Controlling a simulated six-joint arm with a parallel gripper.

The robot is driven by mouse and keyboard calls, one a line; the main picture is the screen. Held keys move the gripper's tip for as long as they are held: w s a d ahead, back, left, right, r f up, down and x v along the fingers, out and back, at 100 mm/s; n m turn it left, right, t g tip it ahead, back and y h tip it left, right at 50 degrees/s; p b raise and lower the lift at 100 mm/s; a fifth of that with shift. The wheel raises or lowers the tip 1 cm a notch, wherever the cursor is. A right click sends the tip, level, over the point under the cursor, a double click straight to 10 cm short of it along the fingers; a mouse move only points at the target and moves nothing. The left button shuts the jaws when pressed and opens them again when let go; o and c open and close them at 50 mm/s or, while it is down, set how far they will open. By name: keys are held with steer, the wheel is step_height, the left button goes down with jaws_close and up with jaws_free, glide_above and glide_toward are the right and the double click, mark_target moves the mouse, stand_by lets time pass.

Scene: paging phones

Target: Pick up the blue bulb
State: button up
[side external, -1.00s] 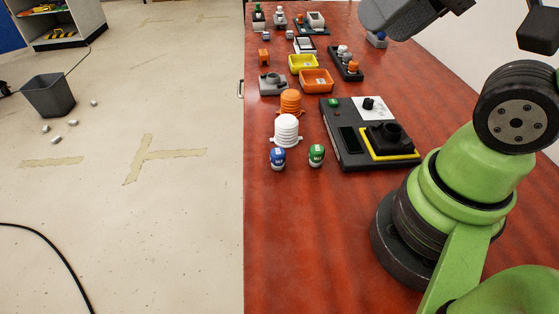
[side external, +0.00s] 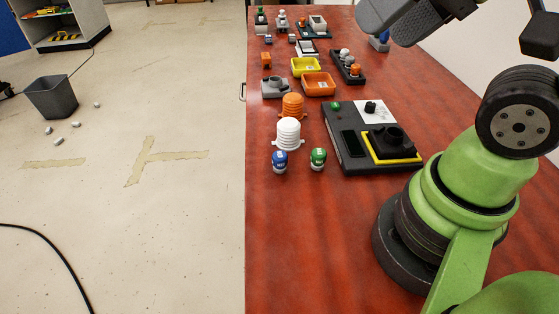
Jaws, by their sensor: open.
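The blue bulb (side external: 280,162), a small rounded piece with a white label band, stands on the red-brown table near its left edge. A similar green bulb (side external: 318,159) stands just to its right, apart from it. My gripper (side external: 390,28) shows only in part at the top edge, as grey finger shapes high over the right side of the table. It is open and well away from the blue bulb, with nothing seen between its fingers. The upper part of the gripper is cut off by the frame.
A white ribbed piece (side external: 289,135) and an orange ribbed one (side external: 292,106) stand behind the bulbs. A black device (side external: 345,160) with a yellow-edged socket lies to their right. Yellow (side external: 305,67) and orange (side external: 319,84) trays sit farther back. The table's front is clear.

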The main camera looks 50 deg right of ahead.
steer(key=w+f+n+g, duration=0.2)
steer(key=w+n, duration=0.4)
steer(key=n, duration=0.1)
steer(key=n+g+h, duration=0.2)
steer(key=n+g, duration=0.3)
steer(key=n, duration=1.5)
glide_above(280, 156)
step_height(280, 156, down, 15)
step_height(280, 156, down, 6)
steer(key=shift+w+a+r+n, duration=0.1)
steer(key=shift+n, duration=0.9)
steer(key=shift+f, duration=3.1)
steer(key=c, duration=1)
